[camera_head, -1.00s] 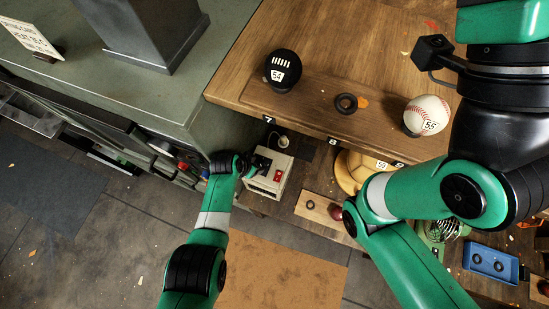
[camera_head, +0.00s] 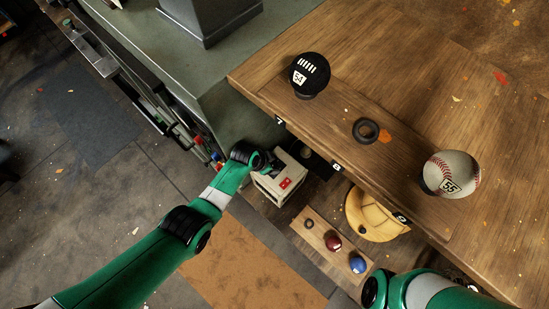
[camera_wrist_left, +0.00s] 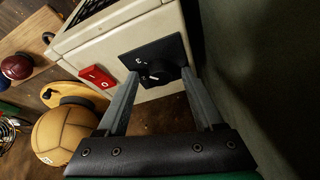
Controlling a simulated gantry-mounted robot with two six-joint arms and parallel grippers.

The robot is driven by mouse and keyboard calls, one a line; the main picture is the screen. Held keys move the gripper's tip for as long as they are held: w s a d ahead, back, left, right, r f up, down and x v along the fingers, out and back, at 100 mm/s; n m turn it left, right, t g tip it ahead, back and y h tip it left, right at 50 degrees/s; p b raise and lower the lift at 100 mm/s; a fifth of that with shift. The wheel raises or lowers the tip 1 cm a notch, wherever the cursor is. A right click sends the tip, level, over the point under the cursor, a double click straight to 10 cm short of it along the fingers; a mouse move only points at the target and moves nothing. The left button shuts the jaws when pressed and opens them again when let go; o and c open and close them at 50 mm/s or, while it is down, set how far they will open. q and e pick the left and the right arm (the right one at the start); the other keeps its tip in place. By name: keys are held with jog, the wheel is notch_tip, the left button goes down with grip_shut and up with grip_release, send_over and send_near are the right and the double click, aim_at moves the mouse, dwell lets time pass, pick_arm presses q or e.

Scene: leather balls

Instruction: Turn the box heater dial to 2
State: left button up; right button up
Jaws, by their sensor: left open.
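The box heater (camera_head: 293,172) is a cream box with a red switch (camera_head: 285,184), below the table edge in the head view. In the left wrist view its cream side (camera_wrist_left: 110,55) carries the red switch (camera_wrist_left: 97,77) and a black dial plate with a round black knob (camera_wrist_left: 165,73). A 3 shows on the plate; the other marks and the exact setting are hard to read. My left gripper (camera_wrist_left: 161,76) is open, its fingertips on either side of the knob; contact cannot be told. In the head view this gripper (camera_head: 272,163) is at the heater's left side. My right gripper is out of view.
The wooden table (camera_head: 400,70) holds a black ball (camera_head: 310,75), a dark ring (camera_head: 366,130) and a baseball (camera_head: 452,173). Below are a yellow ball (camera_head: 375,215) and a board (camera_head: 310,230) with small balls. A green-grey cabinet (camera_head: 220,85) stands close left of the heater.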

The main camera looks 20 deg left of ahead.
pick_arm(q)
grip_shut()
jog(key=shift+d+n, duration=0.1)
jog(key=shift+n, duration=0.3)
jog(key=shift+n+y, duration=0.5)
jog(key=shift+n, duration=0.5)
jog(key=n+y, duration=0.1)
jog(key=n, duration=0.3)
jog(key=n+y, duration=0.1)
jog(key=n, duration=0.1)
jog(key=shift+d+y, duration=0.25)
jog(key=shift+y, duration=0.05)
jog(key=n, duration=0.1)
jog(key=n+b, duration=0.1)
jog(key=shift+w+d+f+n+y, duration=0.1)
jog(key=shift+f+n+y, duration=0.05)
jog(key=shift+n+y, duration=0.25)
jog(key=shift+n+g+y+b, duration=0.35)
jog(key=shift+n+b, duration=0.25)
jog(key=shift+n, duration=0.5)
